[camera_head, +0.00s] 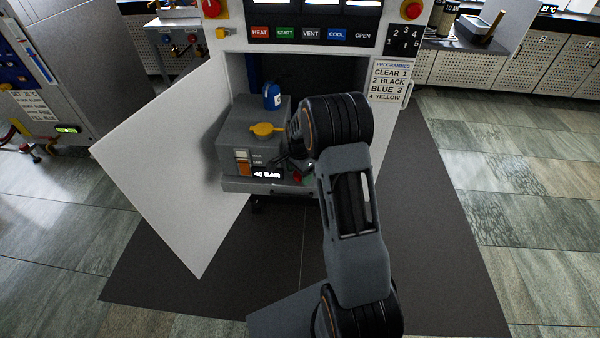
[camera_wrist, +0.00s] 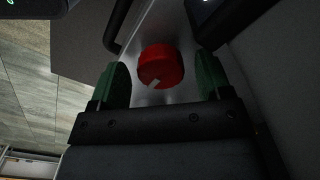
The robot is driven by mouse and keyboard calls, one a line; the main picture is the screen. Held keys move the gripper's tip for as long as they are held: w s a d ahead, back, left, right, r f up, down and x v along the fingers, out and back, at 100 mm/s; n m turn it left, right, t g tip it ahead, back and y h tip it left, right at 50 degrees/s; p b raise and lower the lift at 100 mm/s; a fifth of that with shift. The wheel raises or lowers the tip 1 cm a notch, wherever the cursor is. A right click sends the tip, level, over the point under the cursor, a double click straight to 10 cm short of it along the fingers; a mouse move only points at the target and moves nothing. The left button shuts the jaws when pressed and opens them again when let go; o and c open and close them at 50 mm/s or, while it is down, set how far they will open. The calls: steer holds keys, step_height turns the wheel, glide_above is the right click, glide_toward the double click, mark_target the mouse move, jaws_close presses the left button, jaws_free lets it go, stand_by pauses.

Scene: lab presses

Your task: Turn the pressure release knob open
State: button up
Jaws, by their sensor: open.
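The pressure release knob (camera_wrist: 160,66) is a round red knob with a pale pointer mark, set on a silver plate, in the wrist view. My gripper (camera_wrist: 163,82) is open, with one green-padded finger on each side of the knob. I cannot tell if the fingers touch it. In the head view only a small red part of the knob (camera_head: 297,177) shows beside my arm, at the front of the grey press unit (camera_head: 237,158). My gripper is mostly hidden there by my own wrist.
A display reading 40 BAR (camera_head: 267,174) sits left of the knob. A yellow handle (camera_head: 264,129) and a blue object (camera_head: 272,96) are on top of the unit. An open white door (camera_head: 165,165) stands at the left. A button panel (camera_head: 310,34) is above. Dark matting (camera_head: 440,250) lies clear at the right.

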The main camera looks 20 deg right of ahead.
steer(key=c, duration=0.9)
steer(key=n+p, duration=0.1)
steer(key=n, duration=0.3)
steer(key=shift+p, duration=0.3)
steer(key=n+p, duration=0.1)
steer(key=n, duration=0.4)
steer(key=shift+s, duration=0.1)
steer(key=n, duration=0.4)
steer(key=shift+p, duration=0.4)
steer(key=shift+n, duration=2.4)
steer(key=shift+f+p, duration=0.1)
steer(key=shift+p, duration=0.2)
